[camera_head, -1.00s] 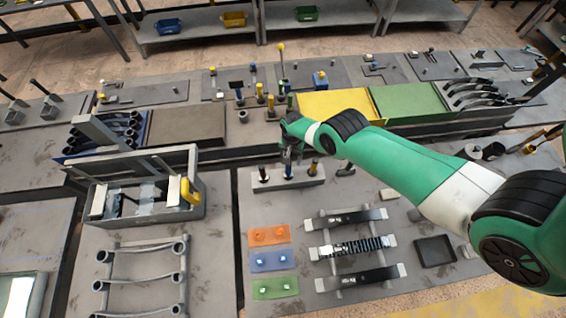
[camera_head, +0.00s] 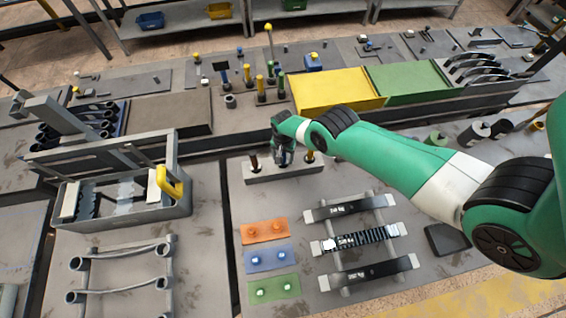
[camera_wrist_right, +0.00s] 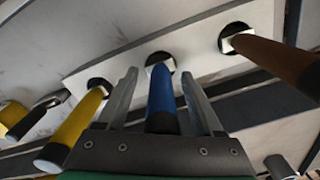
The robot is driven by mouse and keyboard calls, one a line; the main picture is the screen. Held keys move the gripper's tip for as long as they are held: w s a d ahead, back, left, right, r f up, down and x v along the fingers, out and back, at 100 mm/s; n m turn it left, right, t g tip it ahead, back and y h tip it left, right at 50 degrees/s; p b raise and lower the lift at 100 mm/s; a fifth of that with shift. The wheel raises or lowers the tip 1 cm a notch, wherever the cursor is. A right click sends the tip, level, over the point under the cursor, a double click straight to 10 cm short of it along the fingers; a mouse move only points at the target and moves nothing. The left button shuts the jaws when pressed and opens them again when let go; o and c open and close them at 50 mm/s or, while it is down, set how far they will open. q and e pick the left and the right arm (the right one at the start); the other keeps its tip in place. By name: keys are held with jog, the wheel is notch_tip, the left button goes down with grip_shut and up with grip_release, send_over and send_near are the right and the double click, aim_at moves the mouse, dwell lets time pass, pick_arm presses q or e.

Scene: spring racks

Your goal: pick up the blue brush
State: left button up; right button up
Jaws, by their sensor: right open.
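The blue brush (camera_wrist_right: 161,98) stands with its handle up in a hole of the grey holder block. In the right wrist view its handle lies between the two spread fingers of my right gripper (camera_wrist_right: 162,100), with a finger on each side and gaps visible. In the head view my right gripper (camera_head: 284,157) is over the middle of the holder block (camera_head: 262,177) and hides the blue brush. A brown handle (camera_wrist_right: 275,62) and a yellow handle (camera_wrist_right: 72,130) stand in the holes on either side. My left gripper is not in view.
Orange (camera_head: 263,232), blue (camera_head: 267,258) and green (camera_head: 273,288) plates lie in front of the holder. A rack with dark leaf springs (camera_head: 352,243) lies to their right. A grey frame with a yellow clamp (camera_head: 170,186) stands left. Yellow and green panels lie behind.

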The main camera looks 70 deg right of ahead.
jog(key=shift+r, duration=0.1)
jog(key=shift+c, duration=0.5)
grip_shut()
notch_tip(320, 180, up, 10)
jog(key=p, duration=1)
jog(key=shift+r, duration=0.15)
